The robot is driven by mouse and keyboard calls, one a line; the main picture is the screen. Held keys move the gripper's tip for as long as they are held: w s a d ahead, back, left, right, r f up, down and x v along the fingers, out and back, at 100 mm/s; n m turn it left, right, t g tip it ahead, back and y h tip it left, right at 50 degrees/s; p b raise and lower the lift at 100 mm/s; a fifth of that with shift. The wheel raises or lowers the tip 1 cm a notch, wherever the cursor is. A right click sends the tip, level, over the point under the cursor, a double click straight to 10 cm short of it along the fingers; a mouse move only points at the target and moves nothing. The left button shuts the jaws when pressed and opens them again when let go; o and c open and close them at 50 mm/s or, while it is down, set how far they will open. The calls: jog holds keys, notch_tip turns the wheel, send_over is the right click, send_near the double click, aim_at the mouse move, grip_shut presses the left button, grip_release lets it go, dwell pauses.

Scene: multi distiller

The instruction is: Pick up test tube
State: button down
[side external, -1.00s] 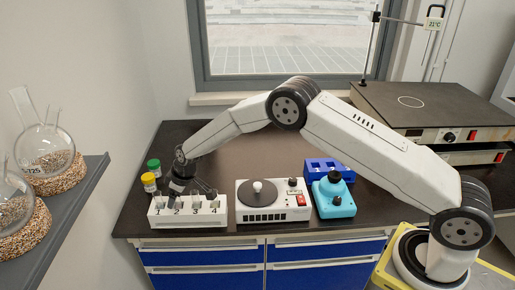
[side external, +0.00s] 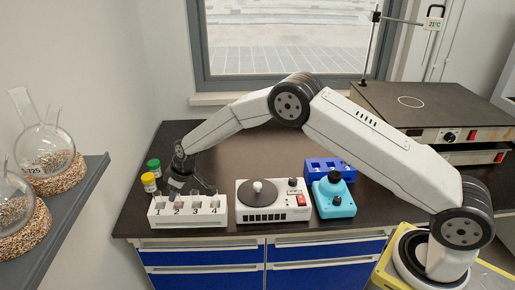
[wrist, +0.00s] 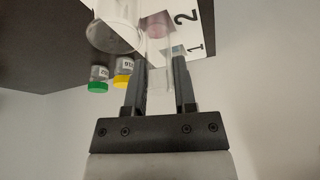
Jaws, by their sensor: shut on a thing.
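My gripper (wrist: 160,85) is shut on a clear test tube (wrist: 160,72), with one finger on each side of it in the wrist view. In the side view my gripper (side external: 197,188) is just above and behind the white numbered rack (side external: 188,221). The held tube is hard to make out there because the dark fingers and the rack tubes overlap. Tube tops show in the rack's slots. The rack also shows in the wrist view (wrist: 203,22) with the numbers 1 and 2. Whether the held tube is fully clear of the rack cannot be told.
A yellow-capped vial (side external: 149,183) and a green-capped vial (side external: 154,168) stand behind the rack's left end. A white stirrer (side external: 274,211), a turquoise device (side external: 334,200) and a blue block (side external: 327,168) stand to the right. The bench behind them is clear.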

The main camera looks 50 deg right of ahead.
notch_tip(320, 180, up, 9)
jog(key=shift+f, duration=0.15)
dwell(0.6)
jog(key=c, duration=1.1)
grip_release()
grip_shut()
jog(key=s+d+r, duration=0.1)
jog(key=s+d, duration=0.3)
jog(key=d, duration=0.8)
jog(key=s+d+r, duration=0.2)
jog(key=s+d, duration=0.3)
jog(key=d, duration=0.7)
jog(key=s+d+r, duration=0.1)
jog(key=s+d, duration=0.6)
jog(key=s, duration=0.4)
jog(key=s+d, duration=0.8)
jog(key=s, duration=0.2)
jog(key=shift+s+r, duration=0.35)
